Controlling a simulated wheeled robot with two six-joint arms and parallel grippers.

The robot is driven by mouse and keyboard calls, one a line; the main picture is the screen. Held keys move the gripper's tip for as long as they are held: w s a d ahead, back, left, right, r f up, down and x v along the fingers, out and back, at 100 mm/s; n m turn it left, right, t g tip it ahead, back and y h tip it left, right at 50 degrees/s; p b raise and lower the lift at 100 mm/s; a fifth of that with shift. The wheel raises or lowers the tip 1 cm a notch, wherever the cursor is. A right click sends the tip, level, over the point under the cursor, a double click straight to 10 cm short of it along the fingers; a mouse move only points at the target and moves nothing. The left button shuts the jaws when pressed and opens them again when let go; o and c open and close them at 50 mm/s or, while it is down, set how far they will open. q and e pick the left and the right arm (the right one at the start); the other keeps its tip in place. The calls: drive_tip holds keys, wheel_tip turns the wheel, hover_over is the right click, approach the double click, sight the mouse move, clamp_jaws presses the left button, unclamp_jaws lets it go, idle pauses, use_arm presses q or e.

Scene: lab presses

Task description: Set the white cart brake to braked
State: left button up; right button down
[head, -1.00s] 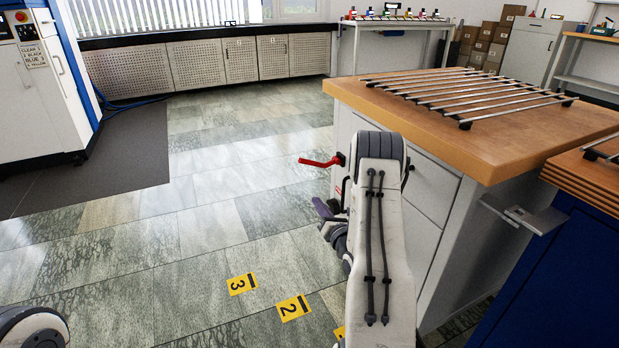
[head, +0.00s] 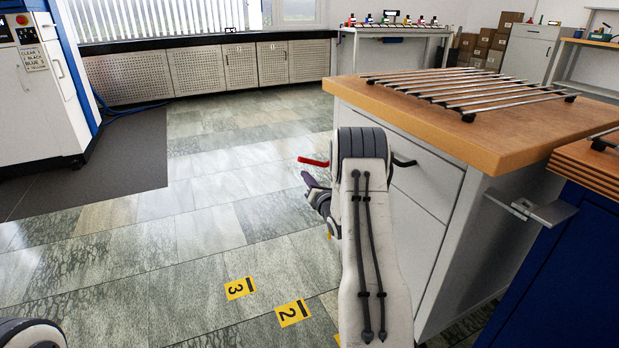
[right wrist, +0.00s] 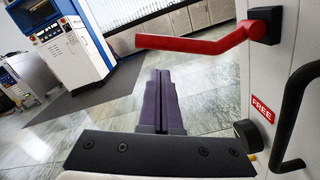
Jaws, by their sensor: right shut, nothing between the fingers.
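The white cart (head: 418,197) has a wooden top (head: 500,135). Its red brake lever (head: 313,162) sticks out to the left from the side. In the right wrist view the red lever (right wrist: 190,44) runs left from a black pivot at the upper right. A red FREE label (right wrist: 261,107) is below the pivot. My right gripper (head: 308,181) is shut and empty, just below the lever in the head view. Its purple fingers (right wrist: 160,100) show below the lever in the wrist view, apparently apart from it. My arm hides the pivot in the head view. My left gripper is out of view.
A black handle (right wrist: 292,110) juts from the cart at the right of the wrist view. A blue cart (head: 545,275) stands close on the right. Floor left of the white cart is clear, with yellow number markers (head: 240,288). A white-and-blue machine (head: 45,90) stands far left.

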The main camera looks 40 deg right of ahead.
drive_tip(key=shift+w+d+r, duration=0.1)
drive_tip(key=shift+d+r, duration=0.25)
drive_tip(key=shift+r, duration=0.35)
drive_tip(key=shift+r, duration=0.1)
drive_tip(key=shift+r+m, duration=0.3)
drive_tip(key=shift+r, duration=0.05)
drive_tip(key=shift+r, duration=0.15)
